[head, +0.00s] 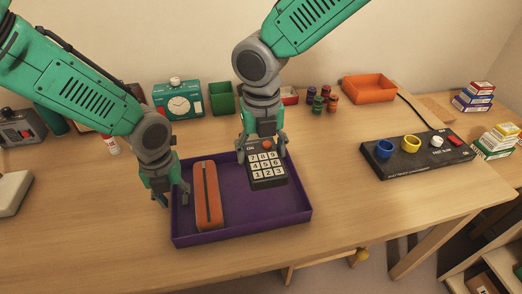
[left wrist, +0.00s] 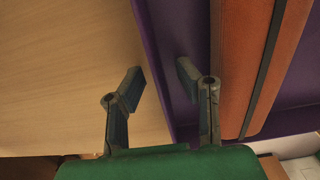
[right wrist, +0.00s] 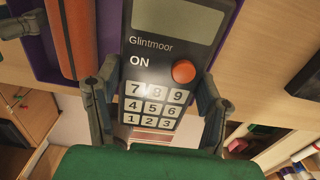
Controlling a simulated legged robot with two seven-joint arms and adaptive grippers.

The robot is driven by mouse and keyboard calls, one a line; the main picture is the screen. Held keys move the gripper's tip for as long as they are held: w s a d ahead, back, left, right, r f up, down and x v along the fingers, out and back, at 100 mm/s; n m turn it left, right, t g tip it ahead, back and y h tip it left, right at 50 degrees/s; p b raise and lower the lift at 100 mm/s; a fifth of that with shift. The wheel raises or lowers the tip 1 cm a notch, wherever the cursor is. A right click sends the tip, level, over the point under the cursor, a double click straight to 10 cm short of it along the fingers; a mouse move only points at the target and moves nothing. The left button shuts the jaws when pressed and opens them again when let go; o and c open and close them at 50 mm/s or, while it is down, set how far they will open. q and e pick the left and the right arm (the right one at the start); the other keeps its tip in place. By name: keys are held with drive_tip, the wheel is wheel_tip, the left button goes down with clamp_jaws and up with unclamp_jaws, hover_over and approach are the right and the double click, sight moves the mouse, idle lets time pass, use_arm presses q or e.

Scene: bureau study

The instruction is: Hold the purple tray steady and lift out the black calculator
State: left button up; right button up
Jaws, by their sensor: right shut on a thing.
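The purple tray (head: 243,229) lies on the wooden desk. The black calculator (head: 267,178), with white keys and an orange button, is gripped by its sides in my right gripper (head: 264,150). It appears raised over the tray's right part; its face fills the middle of the right wrist view (right wrist: 150,75). My left gripper (head: 172,193) is at the tray's left wall. In the left wrist view its fingers (left wrist: 160,78) are apart, one on each side of the purple wall (left wrist: 161,62), with gaps showing. An orange-brown case (head: 207,195) lies inside the tray's left part.
A black panel (head: 418,153) with blue and yellow rings stands at the right. A teal clock (head: 178,100), green box (head: 221,98), small jars (head: 322,99) and orange bin (head: 369,88) line the back. Desk between tray and panel is clear.

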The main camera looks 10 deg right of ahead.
use_arm(q)
wheel_tip(320, 180, up, 12)
idle(0.6)
drive_tip(key=shift+f, duration=0.15)
